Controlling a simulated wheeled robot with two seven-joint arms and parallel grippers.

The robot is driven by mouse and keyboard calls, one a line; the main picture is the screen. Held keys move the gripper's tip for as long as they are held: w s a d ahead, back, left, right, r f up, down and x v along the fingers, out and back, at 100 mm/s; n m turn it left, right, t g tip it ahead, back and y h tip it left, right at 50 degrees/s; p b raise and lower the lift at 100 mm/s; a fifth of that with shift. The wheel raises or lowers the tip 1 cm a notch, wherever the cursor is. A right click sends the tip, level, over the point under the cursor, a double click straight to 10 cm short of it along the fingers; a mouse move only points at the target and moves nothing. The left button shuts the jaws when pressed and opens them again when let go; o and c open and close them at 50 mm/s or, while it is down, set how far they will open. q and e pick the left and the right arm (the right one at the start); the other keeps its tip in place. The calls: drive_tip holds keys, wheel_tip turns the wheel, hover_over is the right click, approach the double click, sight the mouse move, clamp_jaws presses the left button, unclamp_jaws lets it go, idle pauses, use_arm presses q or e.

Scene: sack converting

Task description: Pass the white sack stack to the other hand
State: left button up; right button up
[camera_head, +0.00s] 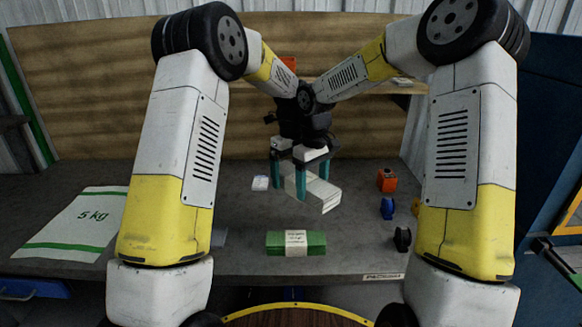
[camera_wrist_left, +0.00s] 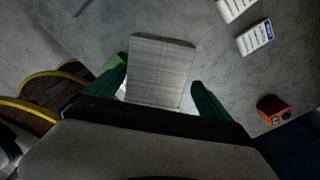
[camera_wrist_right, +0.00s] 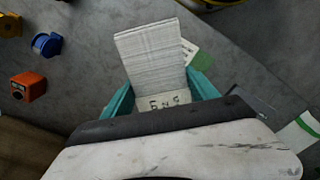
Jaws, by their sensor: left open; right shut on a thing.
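The white sack stack (camera_head: 326,196) is a pale block held over the middle of the bench. My right gripper (camera_head: 312,186) is shut on it, with teal fingers on either side. In the right wrist view, the stack (camera_wrist_right: 150,55) juts out past the fingers, and a printed band shows near them. My left gripper (camera_wrist_left: 158,75) is open. In the left wrist view, the stack (camera_wrist_left: 160,70) stands between its green fingers, with a gap on the right side. In the head view the two grippers crowd together and partly hide each other and the stack.
A green banded bundle (camera_head: 296,243) lies in front on the grey bench. A sack marked 5 kg (camera_head: 82,224) lies at left. An orange box (camera_head: 386,180), a blue roll (camera_head: 387,208) and a black roll (camera_head: 402,239) stand at right. A small white packet (camera_head: 260,183) lies left of the grippers.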

use_arm(q)
drive_tip(key=shift+d, duration=0.1)
drive_tip(key=c, duration=1.9)
use_arm(e)
drive_tip(key=shift+a, duration=0.1)
use_arm(q)
drive_tip(key=shift+c, duration=0.2)
use_arm(e)
drive_tip(key=o, duration=1.8)
drive_tip(key=shift+o, duration=0.7)
